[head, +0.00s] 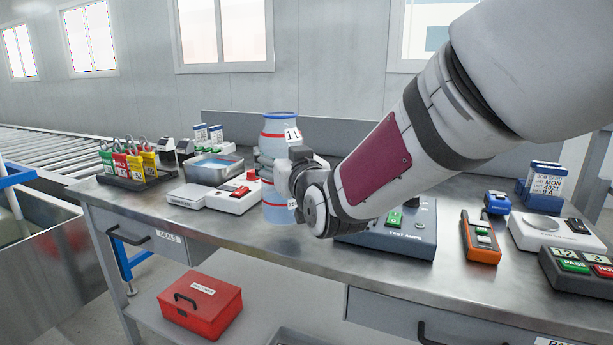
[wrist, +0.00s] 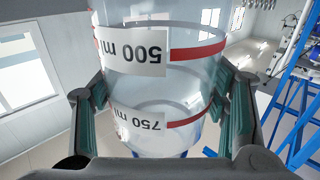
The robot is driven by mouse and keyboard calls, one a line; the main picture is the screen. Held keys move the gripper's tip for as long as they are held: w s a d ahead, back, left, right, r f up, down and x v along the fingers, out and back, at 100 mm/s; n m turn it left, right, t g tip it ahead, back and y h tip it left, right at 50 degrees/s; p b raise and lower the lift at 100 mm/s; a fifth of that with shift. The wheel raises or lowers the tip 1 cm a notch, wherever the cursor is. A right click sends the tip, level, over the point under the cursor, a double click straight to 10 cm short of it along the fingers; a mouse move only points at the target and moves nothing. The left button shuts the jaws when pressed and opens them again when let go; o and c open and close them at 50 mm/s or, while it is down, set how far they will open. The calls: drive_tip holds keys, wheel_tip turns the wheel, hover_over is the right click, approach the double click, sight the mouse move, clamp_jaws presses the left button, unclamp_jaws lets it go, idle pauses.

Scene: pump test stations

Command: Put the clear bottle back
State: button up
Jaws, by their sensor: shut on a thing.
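The clear bottle (head: 279,142) stands upright at the bench's middle left in the head view, with blue and red bands and a "1 L" label. In the wrist view the bottle (wrist: 160,88) fills the space between the fingers and shows "500 ml" and "750 ml" labels with red bands. My gripper (head: 277,172) is shut around its middle from the right; both finger pads flank it in the wrist view (wrist: 160,110). I cannot tell whether the bottle's base touches the bench.
On the bench (head: 290,238), a white device with a red switch (head: 217,197) and a metal tray (head: 213,167) stand left of the bottle. A padlock rack (head: 136,178) is farther left. A blue-grey test box (head: 390,240) lies under my arm. An orange meter (head: 481,240) is right.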

drive_tip(key=shift+w+f+b, duration=0.95)
drive_tip(key=shift+w+f, duration=0.75)
drive_tip(key=shift+f, duration=0.25)
drive_tip(key=o, duration=1.7)
drive_tip(key=shift+o, duration=0.2)
